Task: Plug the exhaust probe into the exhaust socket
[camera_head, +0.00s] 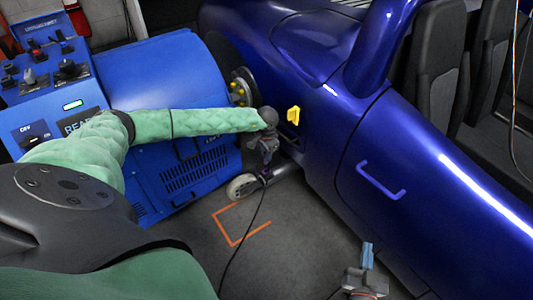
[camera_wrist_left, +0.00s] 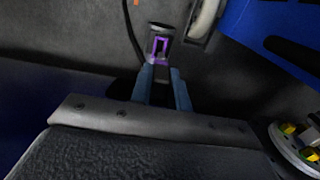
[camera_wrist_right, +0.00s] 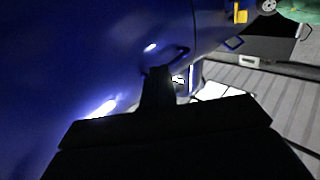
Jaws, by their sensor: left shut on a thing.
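My left gripper (camera_head: 267,158) hangs beside the car's side, fingers downward. In the left wrist view its two blue fingers (camera_wrist_left: 163,88) are shut on a dark grey probe (camera_wrist_left: 160,30) with a purple-edged slot, which I take for the exhaust probe. A black cable trails from it to the floor. A grey pipe (camera_head: 288,171) comes out from under the car close to the probe; I cannot make out the exhaust socket or any contact. My right gripper (camera_head: 367,256) is low beside the car, apart from the probe; its finger gap is unclear.
The blue dynamometer cabinet (camera_head: 185,182) stands left, with a caster (camera_head: 243,187) near the probe. The blue car (camera_head: 400,150) fills the right, with a yellow part (camera_head: 293,115) and a handle (camera_head: 381,182) on its side. An orange marking (camera_head: 232,238) lies on open floor.

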